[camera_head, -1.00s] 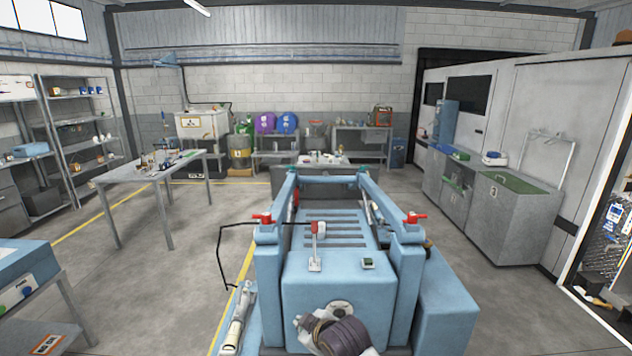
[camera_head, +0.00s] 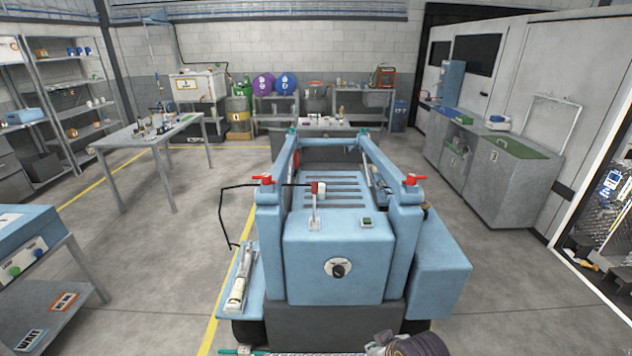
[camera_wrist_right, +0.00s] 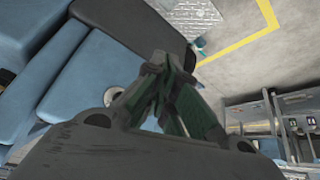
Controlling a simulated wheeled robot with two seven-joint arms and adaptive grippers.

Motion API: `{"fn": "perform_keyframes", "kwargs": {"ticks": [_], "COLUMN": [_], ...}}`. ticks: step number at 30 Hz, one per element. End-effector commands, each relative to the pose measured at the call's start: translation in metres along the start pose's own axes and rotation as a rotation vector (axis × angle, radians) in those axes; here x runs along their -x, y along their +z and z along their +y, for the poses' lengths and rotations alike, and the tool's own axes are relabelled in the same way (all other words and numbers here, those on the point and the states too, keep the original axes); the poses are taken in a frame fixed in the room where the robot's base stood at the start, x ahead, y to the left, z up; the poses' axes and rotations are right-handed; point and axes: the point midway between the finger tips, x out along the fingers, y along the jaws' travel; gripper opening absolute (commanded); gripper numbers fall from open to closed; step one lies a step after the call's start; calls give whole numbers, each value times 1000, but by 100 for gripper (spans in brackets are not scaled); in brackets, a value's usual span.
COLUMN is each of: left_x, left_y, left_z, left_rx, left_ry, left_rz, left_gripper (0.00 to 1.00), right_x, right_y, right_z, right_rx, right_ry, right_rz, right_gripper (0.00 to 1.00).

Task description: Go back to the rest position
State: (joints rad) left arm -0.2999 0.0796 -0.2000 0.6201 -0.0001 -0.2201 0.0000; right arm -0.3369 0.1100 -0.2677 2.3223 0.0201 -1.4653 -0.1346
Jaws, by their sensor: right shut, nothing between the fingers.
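My right gripper (camera_wrist_right: 160,68) shows in the right wrist view with its dark, green-edged fingers closed together and nothing held between them. In that view it is tilted, with blue machine panels at left and the floor at right. In the head view only a dark rounded part of my own arm shows at the bottom edge, in front of the blue machine (camera_head: 335,262). The fingers cannot be made out there. My left gripper is in neither view.
The blue machine with red-handled posts stands straight ahead. A steel worktable (camera_head: 150,136) is at left, a blue-topped bench (camera_head: 28,238) at near left, and grey cabinets (camera_head: 505,180) at right. Open floor lies on both sides of the machine.

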Motion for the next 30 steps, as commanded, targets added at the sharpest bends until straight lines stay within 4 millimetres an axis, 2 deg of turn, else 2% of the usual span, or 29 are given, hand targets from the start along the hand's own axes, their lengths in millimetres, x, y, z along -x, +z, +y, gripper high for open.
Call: {"fn": "perform_keyframes", "kwargs": {"ticks": [1, 6, 12, 25, 30], "left_x": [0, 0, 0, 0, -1], "left_y": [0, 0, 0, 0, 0], "left_z": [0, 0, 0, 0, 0], "left_rx": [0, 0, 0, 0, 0], "left_ry": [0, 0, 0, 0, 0], "left_rz": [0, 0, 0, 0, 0], "left_gripper": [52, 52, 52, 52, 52], "right_x": [3, 14, 24, 41, 24], "right_y": [14, 50, 76, 113, 117], "right_z": [4, 15, 24, 34, 34], "right_rx": [-27, -107, -163, -240, -239], "right_ry": [5, 26, 45, 76, 74], "right_rz": [-23, -89, -136, -204, -208], "right_gripper": [0, 0, 0, 0, 0]}}
